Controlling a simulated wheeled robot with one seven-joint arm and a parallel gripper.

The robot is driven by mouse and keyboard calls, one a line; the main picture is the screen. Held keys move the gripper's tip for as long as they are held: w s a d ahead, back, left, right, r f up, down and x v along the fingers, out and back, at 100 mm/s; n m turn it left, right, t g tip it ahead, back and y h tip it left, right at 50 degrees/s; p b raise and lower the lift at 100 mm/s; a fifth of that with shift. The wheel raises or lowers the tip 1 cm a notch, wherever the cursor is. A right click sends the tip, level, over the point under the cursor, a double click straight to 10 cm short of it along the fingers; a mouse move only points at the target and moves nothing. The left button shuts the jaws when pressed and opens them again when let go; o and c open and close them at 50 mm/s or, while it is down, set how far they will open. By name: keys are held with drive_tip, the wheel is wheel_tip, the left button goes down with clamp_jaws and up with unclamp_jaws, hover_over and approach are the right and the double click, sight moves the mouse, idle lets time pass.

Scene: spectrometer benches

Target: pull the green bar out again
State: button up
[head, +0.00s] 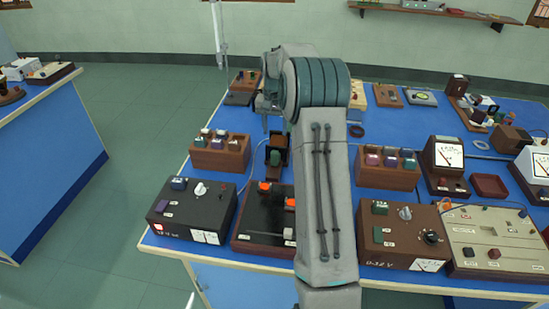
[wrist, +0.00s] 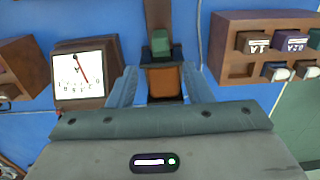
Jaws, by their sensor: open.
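A green bar (wrist: 160,42) stands in a dark brown holder (wrist: 164,83) in the wrist view. In the head view the green bar (head: 275,157) shows low on the small dark stand, left of my arm. My gripper (wrist: 160,76) is open and empty, with its fingers spread to the left and right of the holder's near part. The green bar lies just beyond the fingertips, and I cannot tell its distance from them. In the head view my gripper (head: 268,102) hangs behind the stand, partly hidden by my arm.
Brown racks with several coloured blocks stand left (head: 220,153) and right (head: 388,173). A dark control box (head: 190,208) and a black panel with orange knobs (head: 262,215) are in front. A dial meter (wrist: 80,75) stands close to the left finger; the wrist view shows a rack (wrist: 232,45) at right.

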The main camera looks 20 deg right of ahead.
sight(274, 152)
wheel_tip(274, 152, down, 13)
drive_tip(key=shift+f+p, duration=0.1)
drive_tip(key=shift+p, duration=0.75)
clamp_jaws()
drive_tip(key=shift+s+a, duration=0.1)
